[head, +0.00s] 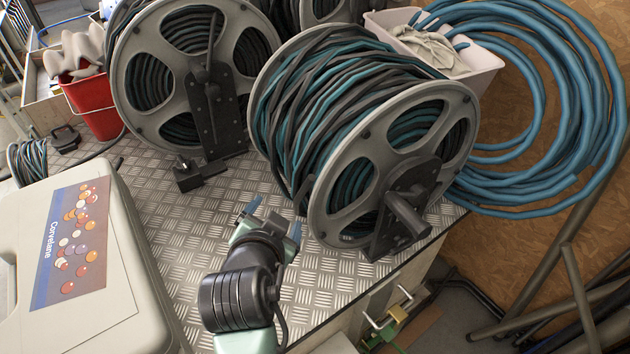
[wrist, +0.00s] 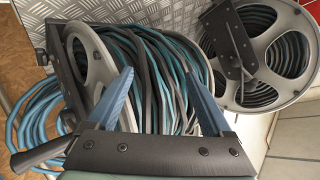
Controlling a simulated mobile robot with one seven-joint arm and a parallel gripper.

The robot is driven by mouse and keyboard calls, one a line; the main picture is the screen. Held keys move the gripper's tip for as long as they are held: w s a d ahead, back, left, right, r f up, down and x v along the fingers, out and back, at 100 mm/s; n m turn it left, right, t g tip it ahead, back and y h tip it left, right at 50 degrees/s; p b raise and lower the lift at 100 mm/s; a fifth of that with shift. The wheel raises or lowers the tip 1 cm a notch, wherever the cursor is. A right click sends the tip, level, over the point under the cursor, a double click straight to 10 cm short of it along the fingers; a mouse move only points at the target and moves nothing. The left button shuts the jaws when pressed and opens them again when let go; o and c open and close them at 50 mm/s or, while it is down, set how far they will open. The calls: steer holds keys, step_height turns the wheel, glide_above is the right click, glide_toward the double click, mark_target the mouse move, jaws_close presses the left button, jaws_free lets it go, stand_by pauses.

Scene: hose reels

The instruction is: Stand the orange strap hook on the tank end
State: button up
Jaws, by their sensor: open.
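My gripper (head: 272,219) is over the checker-plate top, to the left of the large hose reel in the head view. Its two blue fingers are apart, with nothing between them. The wrist view also shows my gripper (wrist: 158,78) open, with the wound hoses of a reel beyond the fingers. I cannot make out an orange strap hook in either view. I cannot make out a tank end either.
The large hose reel (head: 330,200) stands right of my gripper, a second reel (head: 152,112) behind it. A beige case (head: 125,300) fills the lower left. A red bucket (head: 92,108), a pale bin (head: 482,77) and coiled blue hose (head: 535,105) lie farther back. Bare checker plate (head: 195,225) lies between.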

step_height(320, 180, up, 16)
steer(key=w+d+n+t, duration=0.2)
steer(key=t, duration=0.3)
steer(key=s+d+r+n+t, duration=0.1)
steer(key=s+r+t, duration=0.2)
steer(key=r, duration=0.7)
steer(key=s+d+r+n+t, duration=0.2)
steer(key=s+r+t, duration=0.2)
steer(key=s+r, duration=0.3)
steer(key=s+d+r+n+t, duration=0.1)
steer(key=s+r+t, duration=0.2)
steer(key=r, duration=1.1)
steer(key=shift+s+d+r+n+t, duration=0.3)
steer(key=shift+s+d+n+t, duration=0.1)
steer(key=shift+s, duration=0.55)
